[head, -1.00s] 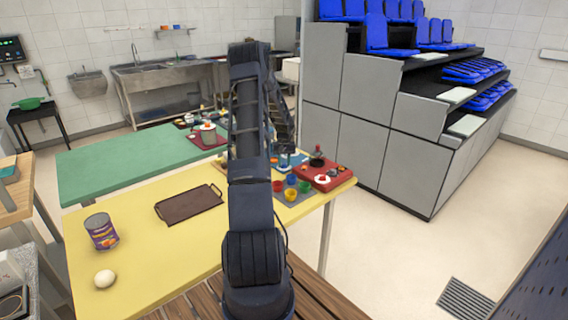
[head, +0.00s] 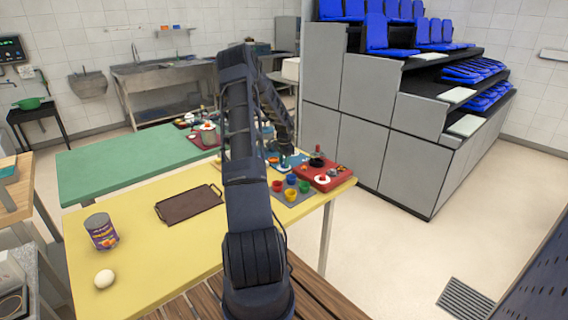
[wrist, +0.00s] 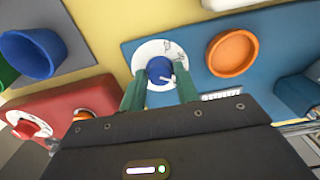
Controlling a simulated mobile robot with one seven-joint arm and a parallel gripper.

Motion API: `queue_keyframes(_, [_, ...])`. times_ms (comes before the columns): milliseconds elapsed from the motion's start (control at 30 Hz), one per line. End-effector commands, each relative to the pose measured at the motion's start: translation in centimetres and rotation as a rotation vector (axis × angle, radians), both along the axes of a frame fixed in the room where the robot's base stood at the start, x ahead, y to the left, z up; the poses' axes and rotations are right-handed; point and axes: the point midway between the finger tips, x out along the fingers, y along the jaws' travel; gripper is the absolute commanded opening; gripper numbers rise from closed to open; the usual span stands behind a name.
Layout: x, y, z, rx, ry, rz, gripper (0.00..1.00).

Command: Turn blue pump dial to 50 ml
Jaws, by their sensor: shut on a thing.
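The blue pump dial (wrist: 160,70) is a round blue knob on a white disc (wrist: 149,50) with small dark marks, set in a blue base (wrist: 195,77). A pale pointer mark shows on the knob, toward its lower right; the marks are too small to read. My gripper (wrist: 160,84) has its green fingers on either side of the knob, shut on it. In the head view my gripper (head: 286,164) is low over the blue base on the yellow table (head: 145,220), where the dial is too small to make out.
A red board (wrist: 75,107) and a blue cup (wrist: 32,52) are to the left. In the head view, coloured cups (head: 291,194) and a brown tray (head: 189,204) share the table.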

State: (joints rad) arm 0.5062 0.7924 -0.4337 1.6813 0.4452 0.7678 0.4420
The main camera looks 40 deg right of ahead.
Motion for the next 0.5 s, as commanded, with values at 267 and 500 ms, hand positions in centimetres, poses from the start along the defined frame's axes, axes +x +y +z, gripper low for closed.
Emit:
queue_keyframes(267, [0.10,0.00,0.04,-0.001,-0.002,-0.231,0.08])
queue_keyframes(500, [0.08,0.00,0.04,-0.001,-0.001,-0.369,0.08])
